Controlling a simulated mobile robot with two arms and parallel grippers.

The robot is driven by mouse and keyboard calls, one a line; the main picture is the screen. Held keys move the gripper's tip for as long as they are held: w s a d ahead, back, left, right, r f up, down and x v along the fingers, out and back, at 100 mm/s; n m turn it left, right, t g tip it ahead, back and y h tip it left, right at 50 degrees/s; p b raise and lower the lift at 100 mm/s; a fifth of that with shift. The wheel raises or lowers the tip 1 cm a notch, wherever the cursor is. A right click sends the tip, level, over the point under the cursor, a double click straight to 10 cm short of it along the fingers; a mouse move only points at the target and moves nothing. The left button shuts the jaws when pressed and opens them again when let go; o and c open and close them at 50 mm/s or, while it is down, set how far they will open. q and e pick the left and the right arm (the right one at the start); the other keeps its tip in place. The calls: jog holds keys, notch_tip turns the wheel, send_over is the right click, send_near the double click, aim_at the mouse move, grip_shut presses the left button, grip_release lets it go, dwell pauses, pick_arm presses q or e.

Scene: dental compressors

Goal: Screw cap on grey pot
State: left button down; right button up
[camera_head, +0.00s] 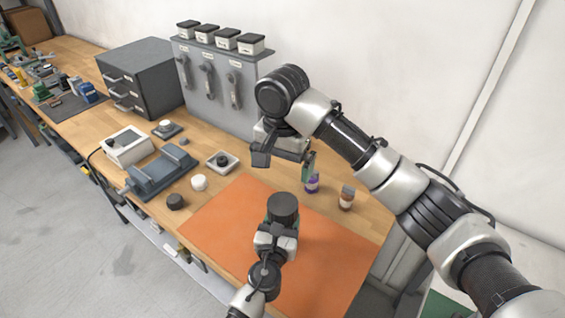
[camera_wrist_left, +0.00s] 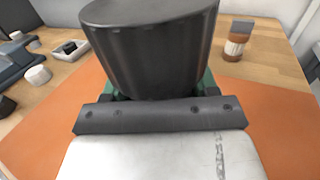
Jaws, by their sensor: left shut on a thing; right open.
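My left gripper (camera_head: 276,232) is shut on a dark grey cylinder, which looks like the grey pot (camera_head: 283,207), and holds it upright over the orange mat. The pot (camera_wrist_left: 150,52) fills the upper middle of the left wrist view, between the green-edged fingers. I cannot tell whether its dark top is bare or capped. My right gripper (camera_head: 285,161) is open, with nothing seen between its fingers, above and behind the pot. A short dark round piece (camera_head: 175,201), possibly a cap, lies left of the mat near a white round one (camera_head: 199,183).
The orange mat (camera_head: 225,222) is mostly clear. A purple bottle (camera_head: 312,183) and a brown bottle (camera_head: 347,198) stand behind it. A blue-grey device (camera_head: 162,170), a small tray with a dark knob (camera_head: 222,161) and grey drawers (camera_head: 143,75) stand to the left.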

pick_arm(q)
jog(key=shift+s+f, duration=0.15)
jog(key=shift+f, duration=0.2)
jog(key=shift+c, duration=2.2)
grip_release()
jog(key=shift+o, duration=1.2)
jog(key=shift+r, duration=0.2)
jog(key=v, duration=1)
jog(key=shift+s+a+b, duration=0.15)
jog(key=shift+s+b, duration=0.1)
jog(key=shift+b, duration=0.05)
